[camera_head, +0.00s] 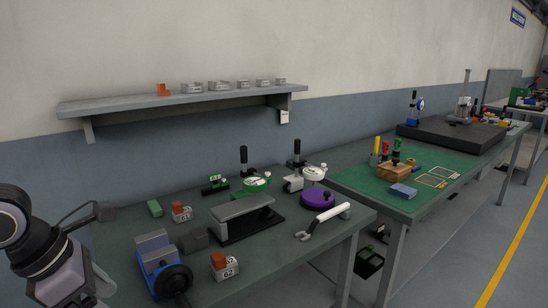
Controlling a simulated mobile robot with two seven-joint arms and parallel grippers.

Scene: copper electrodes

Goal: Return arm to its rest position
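Part of my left arm (60,262) shows at the lower left, beside the left end of the near bench (120,240). It has a dark round joint, a grey body and a small dark block on a cable. Its fingertips cannot be made out, so I cannot tell whether that gripper is open or holds anything. My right arm and gripper are not in view. An orange-topped electrode block marked 62 (224,265) stands near the bench's front edge. Another orange-topped block (181,211) stands farther back on the left.
A blue vise (157,258) with a black handwheel stands nearest my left arm. A grey block on a black base (243,217), dial gauges and a wrench (322,221) fill the bench. The wall shelf (180,102) holds an orange piece (163,90) and several grey holders.

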